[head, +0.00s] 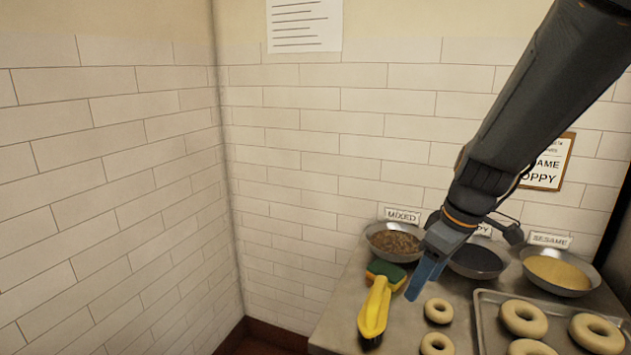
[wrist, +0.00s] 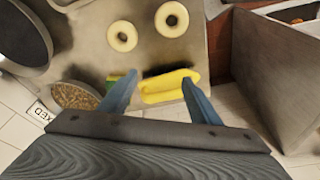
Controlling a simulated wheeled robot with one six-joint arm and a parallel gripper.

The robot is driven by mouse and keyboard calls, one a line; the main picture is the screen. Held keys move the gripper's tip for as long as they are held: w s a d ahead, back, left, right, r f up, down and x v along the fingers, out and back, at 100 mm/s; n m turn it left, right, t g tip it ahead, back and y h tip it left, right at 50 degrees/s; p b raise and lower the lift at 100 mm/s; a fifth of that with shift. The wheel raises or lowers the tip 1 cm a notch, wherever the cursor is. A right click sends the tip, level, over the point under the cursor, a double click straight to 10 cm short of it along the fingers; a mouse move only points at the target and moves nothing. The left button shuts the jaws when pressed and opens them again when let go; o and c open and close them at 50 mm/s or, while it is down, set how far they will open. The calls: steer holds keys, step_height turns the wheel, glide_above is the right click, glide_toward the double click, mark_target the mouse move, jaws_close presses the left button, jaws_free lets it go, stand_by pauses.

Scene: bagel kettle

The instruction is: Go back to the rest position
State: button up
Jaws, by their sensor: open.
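My gripper (head: 424,278) reaches in from the upper right in the head view, its blue fingers pointing down over the metal table (head: 340,318). In the wrist view my gripper (wrist: 159,80) is open, its two blue fingers apart and nothing held. Beyond the fingertips lies a yellow brush-like tool (wrist: 170,86), which shows in the head view (head: 376,305) with a dark end. A green and yellow sponge (head: 386,271) lies at its far end. I cannot tell the exact height of the fingers above the table.
Bowls of mixed topping (head: 395,242), poppy (head: 477,260) and sesame (head: 558,272) stand along the back wall. Two loose bagels (head: 438,311) (head: 436,344) lie right of the tool, beside a tray (head: 481,325) of bagels. Tiled walls (head: 110,190) bound the left and back.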

steer(key=s+f+m, duration=0.2)
steer(key=s, duration=0.1)
steer(key=s+a+f+m+h, duration=0.1)
steer(key=s+f+m, duration=0.1)
steer(key=s, duration=0.1)
steer(key=s+a+f+m+g+h, duration=0.1)
steer(key=s+f+m, duration=0.1)
steer(key=s+m, duration=0.1)
steer(key=shift+s+a, duration=0.25)
steer(key=shift+s, duration=0.15)
steer(key=shift+s+f+m, duration=0.3)
steer(key=shift+s+m, duration=0.25)
steer(key=shift+m, duration=0.15)
